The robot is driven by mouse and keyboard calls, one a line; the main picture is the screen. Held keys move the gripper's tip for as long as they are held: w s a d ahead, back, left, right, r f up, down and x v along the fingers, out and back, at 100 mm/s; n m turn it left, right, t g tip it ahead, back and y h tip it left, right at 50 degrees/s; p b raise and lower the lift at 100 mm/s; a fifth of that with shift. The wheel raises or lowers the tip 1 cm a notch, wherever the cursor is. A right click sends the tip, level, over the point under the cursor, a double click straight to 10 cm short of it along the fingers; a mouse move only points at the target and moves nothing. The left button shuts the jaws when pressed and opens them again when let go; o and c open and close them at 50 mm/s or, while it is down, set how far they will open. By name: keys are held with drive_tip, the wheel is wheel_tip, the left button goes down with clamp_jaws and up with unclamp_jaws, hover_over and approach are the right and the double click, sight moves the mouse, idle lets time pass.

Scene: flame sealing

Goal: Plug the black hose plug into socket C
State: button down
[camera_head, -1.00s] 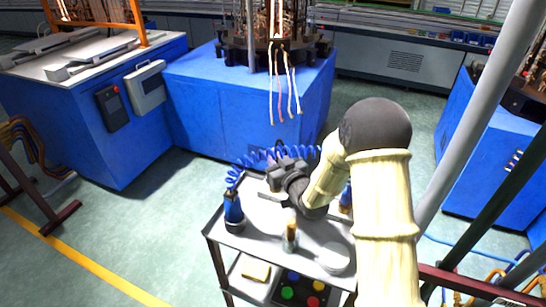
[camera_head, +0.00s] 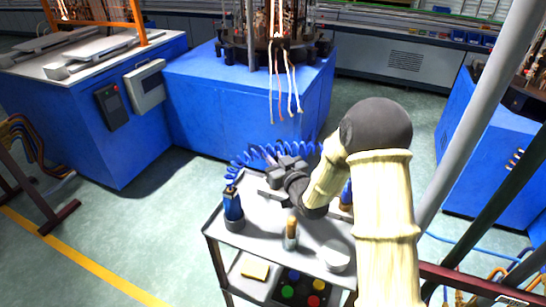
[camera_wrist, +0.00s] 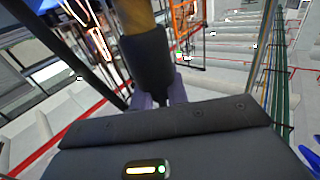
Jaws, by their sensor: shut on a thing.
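My gripper (camera_wrist: 168,103) is shut on a black sleeve with a brown upper part, which looks like the black hose plug (camera_wrist: 146,58); it stands up between the fingers in the wrist view. In the head view my gripper (camera_head: 279,178) is above the back of the cart, beside the blue coiled hose (camera_head: 247,160). The held piece is hard to make out there. The hose runs from a blue tool (camera_head: 233,206) at the cart's left toward my gripper; its far end is hidden. I cannot identify socket C in either view.
The grey cart (camera_head: 262,248) also bears a brown-topped holder (camera_head: 291,234) and a white round dish (camera_head: 335,257). A blue machine (camera_head: 215,110) with thin hanging tubes (camera_head: 291,85) stands behind.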

drive_tip(key=shift+f+b, duration=0.75)
drive_tip(key=shift+b, duration=0.05)
idle(0.6)
drive_tip(key=c, duration=1.3)
unclamp_jaws()
drive_tip(key=shift+r, duration=0.15)
drive_tip(key=shift+r+p, duration=2.15)
drive_tip(key=shift+r, duration=2.25)
